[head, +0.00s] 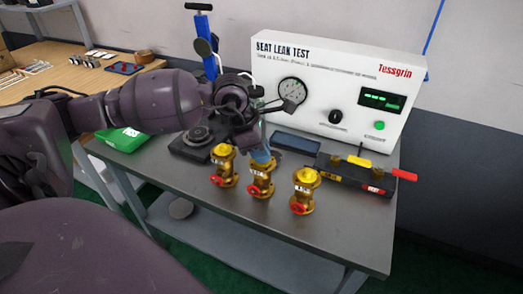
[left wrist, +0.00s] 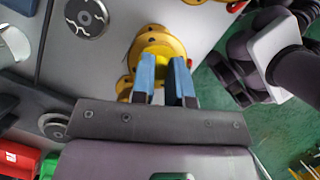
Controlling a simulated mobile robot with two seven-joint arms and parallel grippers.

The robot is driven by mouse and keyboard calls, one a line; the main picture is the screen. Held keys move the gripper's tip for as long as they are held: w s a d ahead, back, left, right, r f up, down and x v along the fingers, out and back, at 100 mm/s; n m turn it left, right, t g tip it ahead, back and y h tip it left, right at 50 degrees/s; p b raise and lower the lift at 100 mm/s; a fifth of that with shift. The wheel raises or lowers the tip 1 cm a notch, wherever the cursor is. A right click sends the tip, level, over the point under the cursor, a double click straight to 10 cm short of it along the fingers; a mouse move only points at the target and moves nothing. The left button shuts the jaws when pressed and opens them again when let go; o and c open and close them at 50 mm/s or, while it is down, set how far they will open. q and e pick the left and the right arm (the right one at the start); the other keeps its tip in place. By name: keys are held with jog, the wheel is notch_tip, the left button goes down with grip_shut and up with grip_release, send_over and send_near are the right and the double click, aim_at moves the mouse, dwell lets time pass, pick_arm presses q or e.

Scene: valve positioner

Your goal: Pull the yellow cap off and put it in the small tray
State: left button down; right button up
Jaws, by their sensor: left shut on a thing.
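Three brass valves with red parts low on their fronts stand in a row on the grey bench: left (head: 223,172), middle (head: 261,186) and right (head: 302,199). My left gripper (head: 262,157) points down at the top of the middle valve. In the left wrist view its blue fingers (left wrist: 167,72) are shut on the yellow cap (left wrist: 157,49), which sits within the valve's round brass top (left wrist: 148,36). The fingers partly hide the cap. A shallow dark blue tray (head: 297,142) lies behind the valves.
The white seat leak test panel (head: 330,85) stands behind. A black fixture (head: 345,180) with yellow and red handles lies right of the valves. A green box (head: 122,139) is at the bench's left. The front right of the bench is clear.

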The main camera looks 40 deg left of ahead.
pick_arm(q)
jog(key=shift+r, duration=0.45)
pick_arm(e)
jog(key=shift+w+a+r, duration=0.1)
jog(key=shift+r, duration=0.15)
pick_arm(q)
jog(key=shift+r, duration=0.35)
pick_arm(e)
jog(key=shift+d+r, duration=0.15)
jog(key=shift+d, duration=0.05)
pick_arm(q)
jog(key=shift+r, duration=0.1)
pick_arm(e)
jog(key=shift+a, duration=0.15)
pick_arm(q)
jog(key=shift+r+p, duration=0.15)
jog(key=shift+p, duration=0.2)
jog(key=shift+r, duration=0.65)
jog(key=shift+r+p, duration=0.7)
jog(key=shift+r, duration=0.45)
pick_arm(e)
jog(key=r, duration=0.1)
jog(key=w+r, duration=0.1)
jog(key=shift+r+t, duration=0.3)
pick_arm(q)
jog(key=shift+w, duration=0.15)
pick_arm(e)
jog(key=shift+s+f, duration=0.1)
